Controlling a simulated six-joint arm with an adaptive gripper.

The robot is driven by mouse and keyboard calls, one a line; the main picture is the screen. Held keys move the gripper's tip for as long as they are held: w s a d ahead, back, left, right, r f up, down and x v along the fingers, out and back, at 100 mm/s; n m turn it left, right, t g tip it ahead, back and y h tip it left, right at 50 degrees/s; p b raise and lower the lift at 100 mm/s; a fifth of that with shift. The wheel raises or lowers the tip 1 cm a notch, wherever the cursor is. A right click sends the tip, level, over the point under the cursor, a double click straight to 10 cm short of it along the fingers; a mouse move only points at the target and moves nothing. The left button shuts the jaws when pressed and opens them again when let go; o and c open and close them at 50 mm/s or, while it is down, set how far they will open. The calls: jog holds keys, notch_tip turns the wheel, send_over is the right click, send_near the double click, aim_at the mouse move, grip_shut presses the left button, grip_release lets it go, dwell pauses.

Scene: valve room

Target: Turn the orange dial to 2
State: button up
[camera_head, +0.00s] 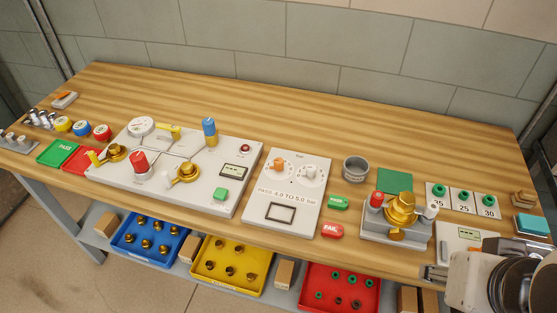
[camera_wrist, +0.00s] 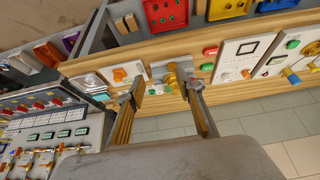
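The orange dial (camera_head: 277,164) is a small knob on the upper left of a white panel (camera_head: 256,195), beside a white knob (camera_head: 310,171). Its scale marks are too small to read, so I cannot tell its setting. In the wrist view the same panel (camera_wrist: 233,60) shows right of my fingers, with a small orange spot on the dial (camera_wrist: 246,73). My gripper (camera_wrist: 161,91) is open and empty, its two fingers spread wide. In the head view its body is at the bottom right, well apart from the dial.
A brass valve fixture (camera_head: 399,210) stands between my gripper and the panel. A grey cup (camera_head: 355,169), green tag (camera_head: 337,202) and red FAIL tag (camera_head: 332,231) lie right of the panel. A valve board (camera_head: 165,165) is on its left. The bench's back strip is clear.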

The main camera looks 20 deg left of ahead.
jog(key=shift+a, duration=0.1)
jog(key=w+a+f+n+g+y, duration=0.1)
jog(key=w+a+f, duration=0.3)
jog(key=w+a, duration=0.4)
jog(key=w+a+f+n+g+y, duration=0.1)
jog(key=w+a+f+n, duration=0.3)
jog(key=w+a, duration=0.4)
jog(key=w+a+f+n+g, duration=0.2)
jog(key=w+a+f+n, duration=0.1)
jog(key=w+a, duration=0.5)
jog(key=shift+w+a+f+g+y, duration=0.2)
jog(key=shift+a+f, duration=0.1)
jog(key=shift+a, duration=0.35)
jog(key=shift+w+a+f+g+y, duration=0.1)
jog(key=shift+w+a+f+y, duration=0.15)
jog(key=shift+a, duration=0.4)
jog(key=shift+n+y, duration=0.25)
jog(key=shift+n, duration=0.65)
jog(key=w+a, duration=0.3)
jog(key=shift+w+a+f, duration=0.1)
jog(key=shift+w, duration=0.05)
jog(key=shift+w+a+r+n+t+y, duration=0.15)
jog(key=shift+w+a+r+n+t, duration=0.1)
jog(key=shift+w+a+r+n, duration=0.3)
jog(key=shift+w+a+r+n+t+y, duration=0.15)
jog(key=shift+w+a+r+n+t, duration=0.2)
jog(key=shift+w+r, duration=0.3)
